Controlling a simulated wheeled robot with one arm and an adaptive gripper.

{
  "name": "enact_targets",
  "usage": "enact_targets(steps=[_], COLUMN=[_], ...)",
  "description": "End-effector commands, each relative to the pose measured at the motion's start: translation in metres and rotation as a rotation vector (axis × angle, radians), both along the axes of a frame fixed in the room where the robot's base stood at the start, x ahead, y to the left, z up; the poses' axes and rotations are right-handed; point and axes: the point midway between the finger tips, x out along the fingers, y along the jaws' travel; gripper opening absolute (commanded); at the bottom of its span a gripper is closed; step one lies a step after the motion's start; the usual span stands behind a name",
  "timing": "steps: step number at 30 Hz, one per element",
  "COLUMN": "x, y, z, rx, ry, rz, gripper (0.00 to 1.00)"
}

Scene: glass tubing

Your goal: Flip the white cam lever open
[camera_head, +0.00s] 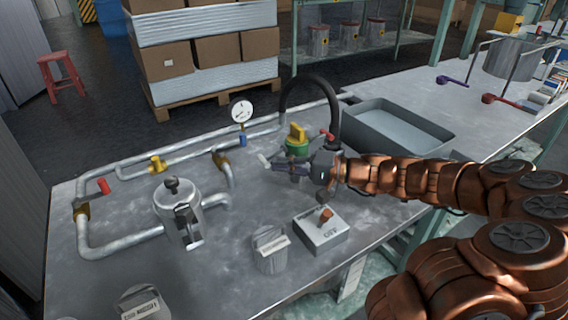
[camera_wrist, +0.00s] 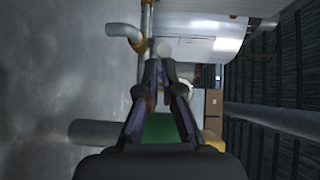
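The white cam lever (camera_head: 264,160) shows in the head view as a short pale handle to the left of the green coupling (camera_head: 298,149). A pale rounded end (camera_wrist: 164,48), probably the lever's, shows just past my fingertips in the wrist view. My gripper (camera_head: 276,166) reaches in from the right in front of the coupling, its dark fingers pointing left at the lever. In the wrist view my gripper's fingertips (camera_wrist: 161,68) are close together with a narrow gap. I cannot tell whether they touch or grip the lever. Green shows between the fingers lower down.
A yellow handle (camera_head: 297,132) tops the coupling, and a black hose (camera_head: 310,82) arches behind it. A pressure gauge (camera_head: 241,111) stands behind to the left. A switch box (camera_head: 321,232) marked OFF is in front. Pipes and a metal canister (camera_head: 178,212) lie left.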

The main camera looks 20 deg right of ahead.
Motion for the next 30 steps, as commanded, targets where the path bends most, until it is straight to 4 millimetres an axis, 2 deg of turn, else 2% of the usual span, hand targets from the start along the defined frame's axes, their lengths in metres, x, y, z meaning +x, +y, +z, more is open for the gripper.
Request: enact_targets(steps=[1, 19, 23, 30], x=[-0.006, -0.008, -0.012, -0.023], y=[0.012, 0.012, -0.001, -0.046], z=[-0.002, -0.003, -0.006, -0.015], rx=[-0.001, -0.001, 0.002, 0.004], ry=[0.000, 0.000, -0.001, 0.000], rz=[0.037, 0.038, 0.036, 0.013], gripper=[0.00, 0.00, 0.00, 0.00])
